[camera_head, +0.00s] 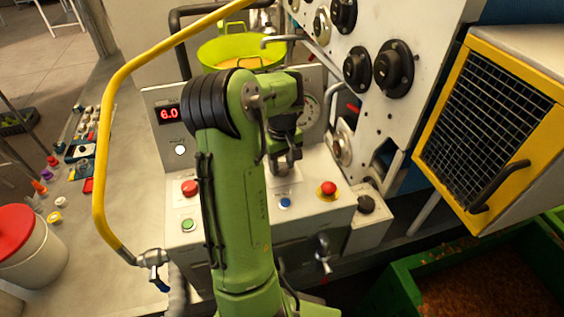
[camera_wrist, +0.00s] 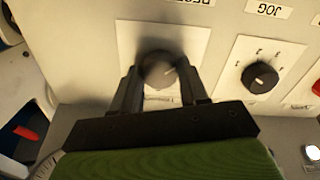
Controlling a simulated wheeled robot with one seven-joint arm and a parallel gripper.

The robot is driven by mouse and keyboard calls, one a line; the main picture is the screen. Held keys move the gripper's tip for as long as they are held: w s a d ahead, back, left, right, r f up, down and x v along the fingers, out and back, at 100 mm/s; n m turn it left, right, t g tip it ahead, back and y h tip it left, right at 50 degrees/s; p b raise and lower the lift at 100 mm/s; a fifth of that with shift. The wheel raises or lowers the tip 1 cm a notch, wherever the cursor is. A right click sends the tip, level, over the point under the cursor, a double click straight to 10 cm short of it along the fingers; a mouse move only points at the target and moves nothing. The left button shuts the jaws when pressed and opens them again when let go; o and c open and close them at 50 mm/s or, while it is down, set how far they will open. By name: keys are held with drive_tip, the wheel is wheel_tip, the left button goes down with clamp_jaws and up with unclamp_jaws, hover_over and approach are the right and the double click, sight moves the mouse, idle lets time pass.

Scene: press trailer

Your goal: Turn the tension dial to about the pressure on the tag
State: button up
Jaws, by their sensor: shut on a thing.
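In the wrist view my gripper (camera_wrist: 161,80) has its two dark fingers on either side of a round dark knob (camera_wrist: 158,68) on a pale plate, and is shut on it. The knob has a light pointer mark near its right edge. I take it for the tension dial, but its label is mostly hidden. In the head view my gripper (camera_head: 285,163) is at the control panel, and my arm hides the dial. A red display (camera_head: 168,114) on the panel's upright part reads 6.0. I cannot make out a pressure tag.
Red buttons (camera_head: 190,188) (camera_head: 327,189), a green button (camera_head: 187,224) and a blue button (camera_head: 285,203) surround my gripper. A yellow pipe (camera_head: 101,150) rises at left.

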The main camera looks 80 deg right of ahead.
sight(282, 167)
drive_tip(key=m, duration=0.3)
drive_tip(key=shift+p, duration=0.35)
drive_tip(key=o, duration=1.1)
drive_tip(key=shift+c, duration=0.2)
wheel_tip(282, 167, up, 16)
drive_tip(key=p, duration=0.3)
drive_tip(key=shift+f, duration=0.1)
